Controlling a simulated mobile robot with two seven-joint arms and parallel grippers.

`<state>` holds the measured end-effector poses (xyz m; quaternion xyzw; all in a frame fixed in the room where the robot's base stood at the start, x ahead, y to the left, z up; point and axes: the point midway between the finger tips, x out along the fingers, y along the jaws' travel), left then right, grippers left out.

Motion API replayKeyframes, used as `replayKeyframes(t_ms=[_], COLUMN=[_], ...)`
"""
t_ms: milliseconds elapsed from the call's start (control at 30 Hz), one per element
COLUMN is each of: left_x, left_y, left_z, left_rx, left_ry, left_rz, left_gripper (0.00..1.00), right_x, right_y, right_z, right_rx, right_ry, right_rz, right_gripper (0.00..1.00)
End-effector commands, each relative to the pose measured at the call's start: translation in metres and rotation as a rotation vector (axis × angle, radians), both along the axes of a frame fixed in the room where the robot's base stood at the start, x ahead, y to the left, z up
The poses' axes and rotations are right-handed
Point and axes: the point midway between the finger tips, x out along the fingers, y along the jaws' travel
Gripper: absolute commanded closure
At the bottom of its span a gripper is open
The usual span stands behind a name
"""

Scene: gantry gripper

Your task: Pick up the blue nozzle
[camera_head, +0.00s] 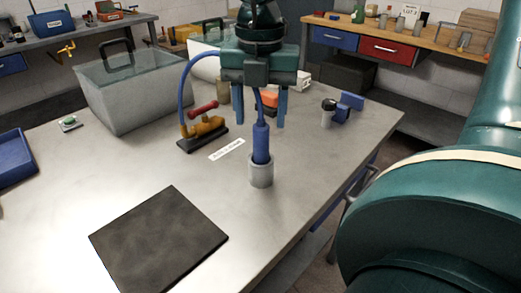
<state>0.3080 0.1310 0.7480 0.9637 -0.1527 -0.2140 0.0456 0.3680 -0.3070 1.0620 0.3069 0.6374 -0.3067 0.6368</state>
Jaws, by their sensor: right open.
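The blue nozzle (261,144) stands upright in a grey cylindrical holder (260,174) on the metal table. A blue hose runs from its top and loops left to a yellow and red fitting (204,127) on a black base. My right gripper (262,122) points down above the holder, with its two blue fingers spread apart. In the picture the nozzle's top lies between the fingertips. I see no contact; whether the nozzle is at the same depth as the fingers is hard to tell. The nozzle's lower end is hidden in the holder. My left gripper is not in view.
A dark square mat (160,242) lies at the front. A clear-lidded grey bin (135,100) stands back left, a blue tray (16,158) at the left edge. A white label (227,149) and a small blue device (349,103) are nearby. My teal arm fills the right side.

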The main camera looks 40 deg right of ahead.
Motion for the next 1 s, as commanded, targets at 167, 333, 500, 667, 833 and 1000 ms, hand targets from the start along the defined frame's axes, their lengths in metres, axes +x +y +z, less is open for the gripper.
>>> replayKeyframes(t_ms=[167, 333, 500, 667, 833, 1000], left_x=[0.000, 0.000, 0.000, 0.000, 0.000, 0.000], left_y=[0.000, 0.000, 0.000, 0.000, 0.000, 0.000], left_z=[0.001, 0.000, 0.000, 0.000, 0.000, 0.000], left_rx=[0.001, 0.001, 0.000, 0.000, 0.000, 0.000], left_ry=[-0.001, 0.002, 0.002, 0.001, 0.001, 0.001], left_rz=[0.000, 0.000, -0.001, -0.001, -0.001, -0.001], left_gripper=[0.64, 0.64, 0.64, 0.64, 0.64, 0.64], right_x=[-0.001, -0.001, -0.001, -0.001, -0.001, -0.001], right_y=[-0.001, -0.002, -0.002, -0.002, -0.002, -0.002], right_z=[-0.015, -0.042, -0.055, -0.055, -0.055, -0.055], right_rx=[0.000, 0.000, 0.000, 0.000, 0.000, 0.000], right_ry=[0.003, 0.005, 0.001, 0.000, 0.000, 0.000], right_rz=[0.002, 0.001, 0.001, 0.001, 0.001, 0.001], right_gripper=[0.48, 0.48, 0.48, 0.48, 0.58, 0.72])
